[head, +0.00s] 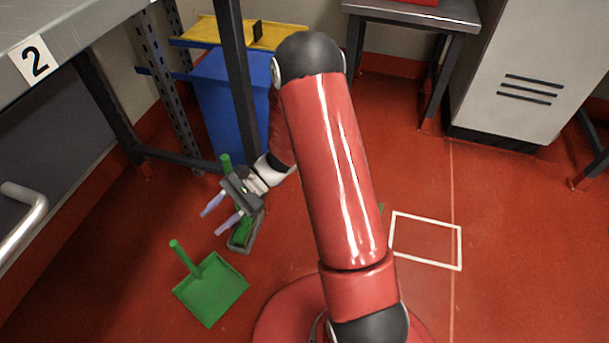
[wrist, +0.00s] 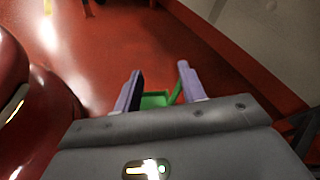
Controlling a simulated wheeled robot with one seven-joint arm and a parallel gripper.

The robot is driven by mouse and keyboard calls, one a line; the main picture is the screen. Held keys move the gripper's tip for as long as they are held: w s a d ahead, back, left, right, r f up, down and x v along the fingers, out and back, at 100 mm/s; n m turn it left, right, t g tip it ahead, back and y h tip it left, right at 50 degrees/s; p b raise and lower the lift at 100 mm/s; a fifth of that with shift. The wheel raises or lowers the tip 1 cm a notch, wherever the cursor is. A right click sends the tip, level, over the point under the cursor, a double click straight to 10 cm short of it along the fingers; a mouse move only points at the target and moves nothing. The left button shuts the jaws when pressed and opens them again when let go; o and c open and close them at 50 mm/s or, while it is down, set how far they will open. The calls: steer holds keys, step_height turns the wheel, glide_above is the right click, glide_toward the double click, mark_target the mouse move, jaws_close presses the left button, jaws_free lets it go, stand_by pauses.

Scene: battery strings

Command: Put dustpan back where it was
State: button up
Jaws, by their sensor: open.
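The green dustpan (head: 210,292) lies on the red floor at the lower left of the head view. Its handle (head: 184,257) points up and to the left. My gripper (head: 212,221) is open and empty, above the floor and up from the dustpan in the picture, apart from it. In the wrist view the dustpan (wrist: 154,99) shows between and beyond the fingers of my gripper (wrist: 160,75), partly hidden by them. A white outlined rectangle (head: 460,248) is marked on the floor at the right and looks empty.
A blue bin (head: 225,100) with a yellow lid (head: 215,32) stands behind. A workbench (head: 75,30) marked 2 is at left, a grey cabinet (head: 525,60) at right. My arm hides the middle floor.

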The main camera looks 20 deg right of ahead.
steer(key=s+d+r+n+t+h, duration=0.4)
steer(key=s+d+r+h, duration=0.3)
steer(key=r, duration=0.4)
steer(key=s+d+r+n+t+h, duration=0.5)
steer(key=s+d+r, duration=0.3)
steer(key=r, duration=0.4)
steer(key=shift+d+r+n+t+h, duration=0.3)
steer(key=shift+d+n+h, duration=0.35)
steer(key=shift+h, duration=0.25)
step_height(320, 180, up, 8)
steer(key=p, duration=0.7)
steer(key=shift+f+p, duration=0.15)
steer(key=shift+p, duration=0.15)
